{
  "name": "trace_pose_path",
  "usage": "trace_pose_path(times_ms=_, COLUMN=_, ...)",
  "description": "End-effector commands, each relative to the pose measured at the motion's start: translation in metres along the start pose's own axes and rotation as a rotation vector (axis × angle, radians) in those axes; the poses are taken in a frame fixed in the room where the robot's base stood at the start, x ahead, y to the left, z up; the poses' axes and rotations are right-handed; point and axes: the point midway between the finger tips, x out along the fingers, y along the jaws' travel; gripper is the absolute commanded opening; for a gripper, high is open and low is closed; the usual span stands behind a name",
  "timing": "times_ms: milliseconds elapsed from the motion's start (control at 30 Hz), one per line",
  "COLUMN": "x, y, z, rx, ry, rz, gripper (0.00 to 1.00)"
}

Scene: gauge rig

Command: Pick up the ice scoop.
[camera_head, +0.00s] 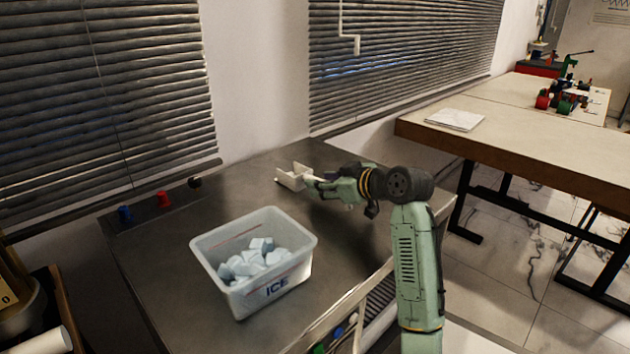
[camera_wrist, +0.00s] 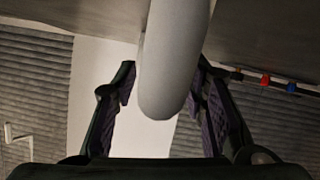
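The white ice scoop (camera_head: 291,178) lies at the far end of the dark metal counter (camera_head: 200,205), its open end turned left and its handle toward my gripper (camera_head: 321,186). In the wrist view the pale grey rounded handle (camera_wrist: 172,60) reaches down between the two purple-padded fingers of my gripper (camera_wrist: 164,88). The fingers stand apart. A narrow gap shows between the handle and the left finger; the handle overlaps the right finger in the picture, so I cannot tell whether they touch. The scoop's bowl is out of the wrist view.
A translucent bin (camera_head: 300,262) marked ICE, with several ice cubes, stands nearer on the counter. Blue (camera_head: 125,214) and red (camera_head: 163,199) knobs line the wall-side edge beneath the blinds (camera_head: 105,95). A wooden table (camera_head: 500,135) stands at right. The counter between bin and scoop is clear.

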Motion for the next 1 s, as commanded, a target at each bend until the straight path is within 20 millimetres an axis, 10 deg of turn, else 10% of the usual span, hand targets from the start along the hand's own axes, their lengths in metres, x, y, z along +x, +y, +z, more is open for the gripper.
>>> trace_pose_path(times_ms=333, x=0.0097, y=0.0001, z=0.0006, rx=0.0, ry=0.0, rz=0.001, gripper=0.39)
trace_pose_path(times_ms=1000, x=0.0094, y=0.0001, z=0.0004, rx=-0.001, ry=0.0, rz=0.001, gripper=0.0)
